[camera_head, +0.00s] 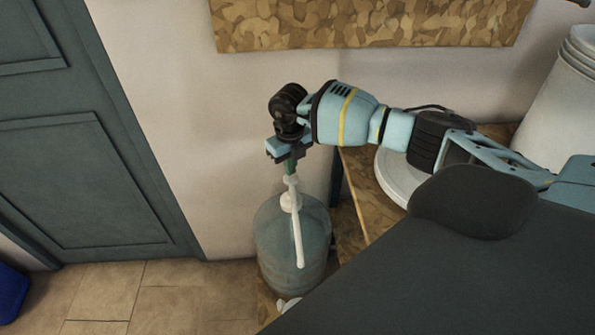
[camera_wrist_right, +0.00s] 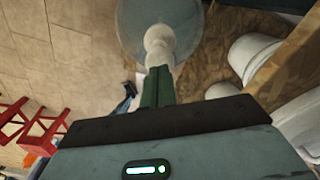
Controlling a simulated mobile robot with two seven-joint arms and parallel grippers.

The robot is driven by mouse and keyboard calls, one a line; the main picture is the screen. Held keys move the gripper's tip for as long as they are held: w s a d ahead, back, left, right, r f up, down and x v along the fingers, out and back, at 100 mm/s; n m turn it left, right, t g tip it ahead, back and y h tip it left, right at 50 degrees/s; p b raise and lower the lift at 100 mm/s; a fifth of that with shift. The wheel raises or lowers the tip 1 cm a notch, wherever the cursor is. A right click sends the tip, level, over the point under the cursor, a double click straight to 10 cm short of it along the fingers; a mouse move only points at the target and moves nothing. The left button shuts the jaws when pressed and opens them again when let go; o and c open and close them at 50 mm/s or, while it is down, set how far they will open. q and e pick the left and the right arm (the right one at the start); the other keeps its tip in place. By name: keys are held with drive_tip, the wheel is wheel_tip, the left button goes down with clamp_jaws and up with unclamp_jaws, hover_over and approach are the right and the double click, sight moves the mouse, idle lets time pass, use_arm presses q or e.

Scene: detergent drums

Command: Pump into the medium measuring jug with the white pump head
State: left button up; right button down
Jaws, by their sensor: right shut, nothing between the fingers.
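A translucent blue-grey drum (camera_head: 270,240) stands beside the wooden table, with a white pump head (camera_head: 291,200) on top. Its long white spout slants down in front of the drum. My right gripper (camera_head: 291,165) is shut and points down at the top of the pump head, touching or just above it. In the right wrist view, its green fingers (camera_wrist_right: 158,86) are together, with the white pump head (camera_wrist_right: 159,45) just beyond the tips and the drum (camera_wrist_right: 132,22) behind. A small pale rim (camera_head: 284,303) shows below the spout, mostly hidden; I cannot tell whether it is the medium jug.
The wooden table (camera_head: 358,180) lies right of the drum, with a round white lid-like thing (camera_head: 390,178) and white buckets (camera_head: 560,100). The right wrist view shows white containers (camera_wrist_right: 250,55) beside the drum and red furniture (camera_wrist_right: 45,130). Tiled floor (camera_head: 165,295) is open at left.

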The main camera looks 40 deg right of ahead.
sight(291, 180)
use_arm(q)
drive_tip(key=shift+f, duration=0.1)
use_arm(e)
drive_tip(key=shift+f, duration=0.1)
